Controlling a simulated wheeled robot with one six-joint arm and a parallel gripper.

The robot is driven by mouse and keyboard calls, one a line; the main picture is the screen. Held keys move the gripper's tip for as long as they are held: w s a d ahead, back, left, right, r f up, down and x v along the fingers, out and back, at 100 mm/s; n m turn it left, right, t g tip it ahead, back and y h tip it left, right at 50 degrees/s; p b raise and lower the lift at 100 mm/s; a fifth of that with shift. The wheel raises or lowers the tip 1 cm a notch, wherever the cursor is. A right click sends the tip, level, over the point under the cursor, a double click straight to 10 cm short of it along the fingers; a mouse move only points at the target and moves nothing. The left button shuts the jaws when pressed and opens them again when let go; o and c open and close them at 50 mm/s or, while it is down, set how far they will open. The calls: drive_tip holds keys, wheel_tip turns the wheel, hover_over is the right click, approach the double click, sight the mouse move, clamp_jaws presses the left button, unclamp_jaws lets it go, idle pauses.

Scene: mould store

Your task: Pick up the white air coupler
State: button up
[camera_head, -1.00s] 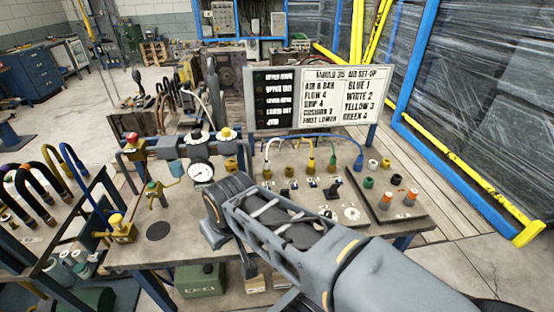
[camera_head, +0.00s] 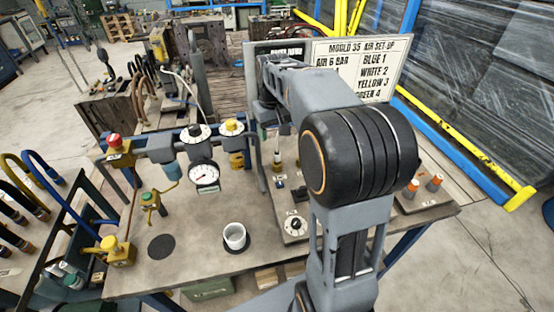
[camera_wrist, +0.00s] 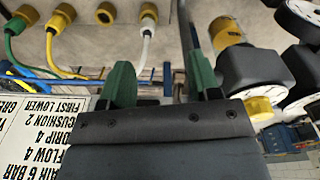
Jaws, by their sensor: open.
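In the wrist view, which is upside down, the white air coupler (camera_wrist: 148,13) is at the top with a brass-coloured end and a white hose. In the head view my arm hides much of the bench, and the fingertips cannot be made out.
Yellow (camera_wrist: 62,15) and green (camera_wrist: 15,25) couplers are beside the white one. A yellow fitting (camera_wrist: 226,31) and white-faced dials are close on the right in the wrist view. A set-up sign (camera_head: 362,62) stands behind. A white cup (camera_head: 235,238) and a gauge (camera_head: 204,175) are on the bench.

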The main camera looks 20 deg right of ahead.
sight(277, 152)
drive_tip(key=shift+g, duration=0.4)
drive_tip(key=w+d+f, duration=0.1)
drive_tip(key=f, duration=0.2)
drive_tip(key=w+d+f, duration=0.1)
drive_tip(key=w+f, duration=0.1)
drive_tip(key=f, duration=0.1)
drive_tip(key=w+d+f, duration=0.1)
drive_tip(key=f, duration=0.2)
drive_tip(key=shift+w+d+f, duration=0.15)
drive_tip(key=shift+d+f, duration=0.1)
drive_tip(key=shift+a+f+p, duration=0.15)
drive_tip(key=shift+f+p, duration=0.15)
drive_tip(key=shift+f, duration=2.75)
drive_tip(key=shift+c, duration=0.5)
drive_tip(key=c, duration=0.9)
